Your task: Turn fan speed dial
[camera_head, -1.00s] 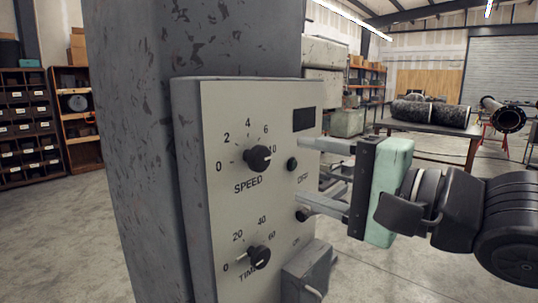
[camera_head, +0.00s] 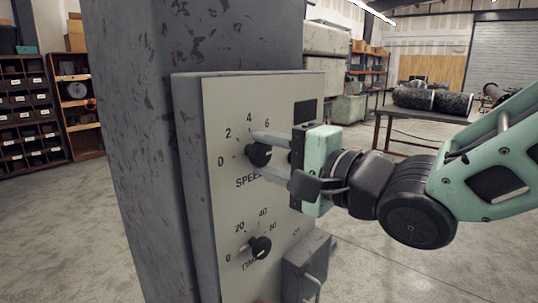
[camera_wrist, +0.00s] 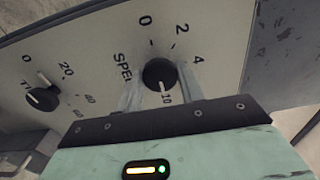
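The black SPEED dial (camera_head: 258,155) sits on the upper part of the pale control panel (camera_head: 225,210), ringed by marks from 0 to 10. My gripper (camera_head: 266,155) is at this dial, one finger above it and one below in the head view. In the wrist view, the two fingers of my gripper (camera_wrist: 160,90) stand apart on either side of the SPEED dial (camera_wrist: 160,74); whether they touch it I cannot tell. The dial's pointer faces the 10 mark in the wrist view. The lower TIME dial (camera_head: 260,247) also shows in the wrist view (camera_wrist: 42,98).
A grey box (camera_head: 308,268) juts from the panel's lower right, below my gripper. The panel is mounted on a scuffed grey column (camera_head: 140,150). A table (camera_head: 385,117) with dark cylinders stands behind at right. Open floor lies between.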

